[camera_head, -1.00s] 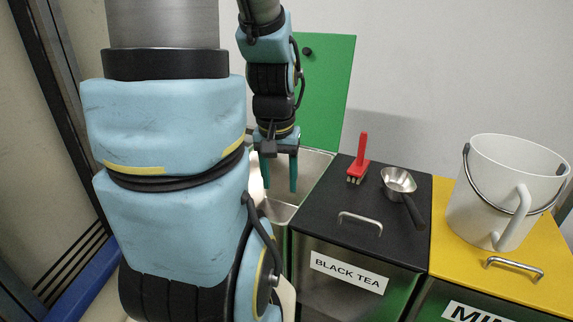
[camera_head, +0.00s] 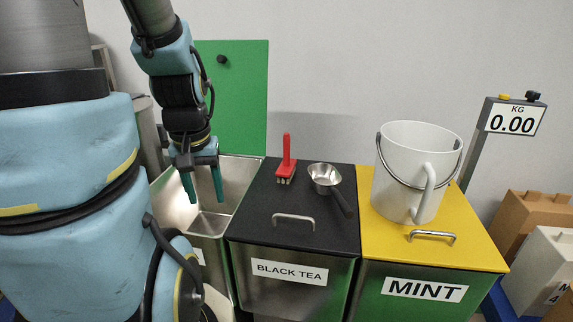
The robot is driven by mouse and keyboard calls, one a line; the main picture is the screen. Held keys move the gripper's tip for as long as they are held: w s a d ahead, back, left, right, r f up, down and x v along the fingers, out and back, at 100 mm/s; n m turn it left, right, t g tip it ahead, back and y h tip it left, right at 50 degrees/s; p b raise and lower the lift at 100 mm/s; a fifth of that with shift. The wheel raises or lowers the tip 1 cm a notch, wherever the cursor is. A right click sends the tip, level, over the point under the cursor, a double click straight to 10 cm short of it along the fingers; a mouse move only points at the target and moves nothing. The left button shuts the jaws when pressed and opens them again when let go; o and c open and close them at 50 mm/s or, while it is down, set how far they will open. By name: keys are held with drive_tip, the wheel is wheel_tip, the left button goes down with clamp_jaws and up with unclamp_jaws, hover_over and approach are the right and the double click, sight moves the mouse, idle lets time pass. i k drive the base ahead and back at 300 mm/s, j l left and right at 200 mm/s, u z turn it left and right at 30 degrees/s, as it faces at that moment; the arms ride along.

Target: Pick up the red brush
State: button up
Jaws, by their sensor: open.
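The red brush (camera_head: 287,162) rests on the black lid (camera_head: 268,207) of the bin labelled BLACK TEA, near its back edge. Its red handle points up and its pale bristles touch the lid. My gripper (camera_head: 204,199) is open and empty, pointing down above the open steel bin (camera_head: 241,179) left of the black lid. It is left of the brush and apart from it.
A metal scoop (camera_head: 325,178) with a dark handle lies just right of the brush. A white bucket (camera_head: 403,170) stands on the yellow MINT lid (camera_head: 463,250). A raised green lid (camera_head: 240,90) stands behind the open bin. A scale display (camera_head: 514,118) and boxes (camera_head: 534,225) are at right.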

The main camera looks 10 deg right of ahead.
sight(285, 170)
drive_tip(key=l+u, duration=0.35)
drive_tip(key=k+l+u, duration=0.15)
drive_tip(key=l+u, duration=0.15)
drive_tip(key=l, duration=0.15)
drive_tip(key=k+l+u, duration=0.15)
drive_tip(key=l+u, duration=0.2)
drive_tip(key=k+l+u, duration=0.3)
drive_tip(key=i+l, duration=0.1)
